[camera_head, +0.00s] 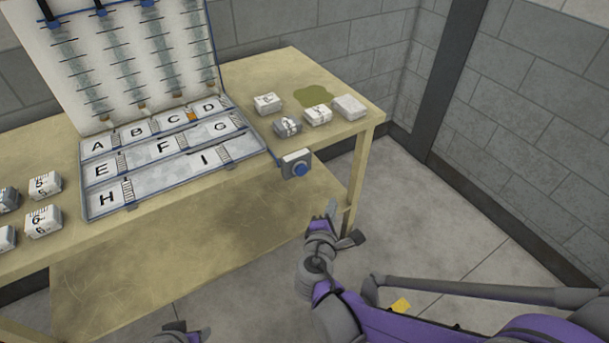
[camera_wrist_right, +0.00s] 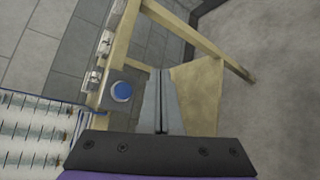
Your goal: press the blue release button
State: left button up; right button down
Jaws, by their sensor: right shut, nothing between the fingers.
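The blue release button (camera_head: 300,169) is a round knob on a small grey box (camera_head: 291,157) fixed at the table's front edge, right of the lettered tray. In the right wrist view the button (camera_wrist_right: 121,91) lies left of the fingers, on its dark box. My right gripper (camera_head: 331,209) is below and to the right of the button in the head view, apart from it. Its two fingers (camera_wrist_right: 161,102) are together and empty. My left gripper (camera_head: 182,328) shows only partly at the bottom edge, and its fingers are unclear.
The wooden table (camera_head: 250,80) carries a tray with compartments lettered A to I (camera_head: 160,172) and a tall board of reels (camera_head: 130,55). White packs (camera_head: 318,115) stand at the table's right, others (camera_head: 42,221) at the left. The floor right of the table (camera_head: 460,230) is open.

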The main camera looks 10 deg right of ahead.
jog(key=shift+w+a+f+n+t, duration=0.15)
jog(key=shift+w+a+n+t, duration=0.25)
jog(key=shift+w+a+n, duration=0.25)
send_near(306, 172)
jog(key=shift+s+d+x, duration=0.1)
jog(key=shift+d+x, duration=0.1)
jog(key=shift+x, duration=0.7)
jog(key=shift+s+d+x, duration=0.1)
jog(key=shift+d+x, duration=0.1)
jog(key=shift+x, duration=0.7)
jog(key=shift+s+d+x, duration=0.1)
jog(key=shift+d+x, duration=0.1)
jog(key=shift+x, duration=0.7)
jog(key=shift+f, duration=0.1)
jog(key=shift+w+a, duration=0.15)
jog(key=shift+w, duration=0.25)
jog(key=shift+w+a, duration=0.15)
jog(key=shift+w, duration=0.3)
dwell(0.3)
jog(key=shift+s, duration=0.15)
jog(key=shift+s+d, duration=0.3)
jog(key=shift+s, duration=0.45)
